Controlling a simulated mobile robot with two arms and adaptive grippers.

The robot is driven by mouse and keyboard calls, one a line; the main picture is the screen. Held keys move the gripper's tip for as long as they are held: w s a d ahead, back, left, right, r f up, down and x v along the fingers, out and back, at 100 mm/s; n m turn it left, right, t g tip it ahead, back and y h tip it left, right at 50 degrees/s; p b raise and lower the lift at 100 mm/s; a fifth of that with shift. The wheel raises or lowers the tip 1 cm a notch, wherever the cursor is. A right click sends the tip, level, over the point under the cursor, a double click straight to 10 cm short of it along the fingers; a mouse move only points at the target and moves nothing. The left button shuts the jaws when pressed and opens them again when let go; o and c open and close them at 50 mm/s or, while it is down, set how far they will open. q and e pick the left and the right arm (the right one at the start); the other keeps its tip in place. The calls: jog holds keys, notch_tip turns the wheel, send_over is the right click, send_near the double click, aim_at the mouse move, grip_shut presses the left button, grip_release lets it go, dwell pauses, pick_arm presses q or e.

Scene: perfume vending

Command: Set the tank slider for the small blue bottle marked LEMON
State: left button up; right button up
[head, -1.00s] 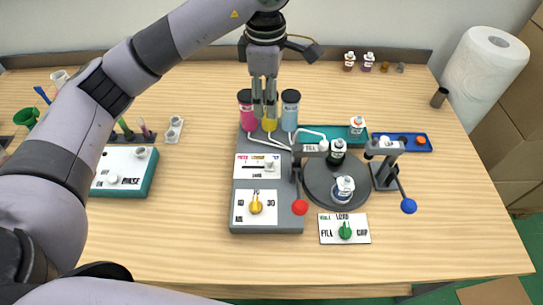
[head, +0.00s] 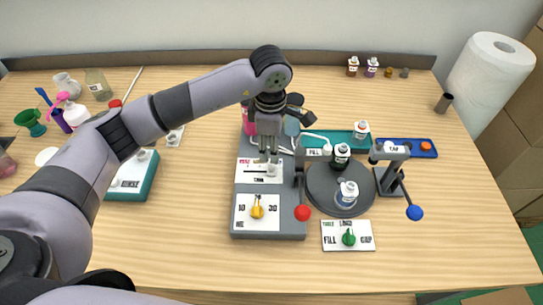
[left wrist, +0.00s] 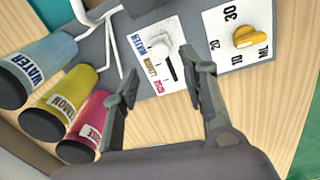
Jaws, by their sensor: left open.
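The tank slider panel (head: 246,177) lies on the grey machine; in the left wrist view the panel (left wrist: 141,72) carries WATER, LEMON and ROSE labels. Its white slider knob (left wrist: 162,49) sits at the WATER end of the slot. My left gripper (head: 268,158) is open and empty above the panel, pointing down; in the left wrist view its fingers (left wrist: 163,82) stand apart near the slot. A small bottle with a bluish label (head: 347,193) stands on the dark turntable; its marking is too small to read. My right gripper is not in view.
The pink ROSE (left wrist: 92,125), yellow LEMON (left wrist: 58,104) and blue WATER (left wrist: 42,70) tanks stand behind the panel. A yellow ML dial (head: 257,210) is in front. A red-knobbed lever (head: 303,212) stands to the right, near the turntable (head: 318,195).

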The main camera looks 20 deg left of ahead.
aim_at(272, 168)
pick_arm(q)
notch_tip(272, 168, down, 7)
jog(key=shift+w+r+p, duration=0.1)
jog(key=shift+r+p, duration=0.1)
jog(key=shift+p, duration=0.4)
grip_shut()
dwell(0.5)
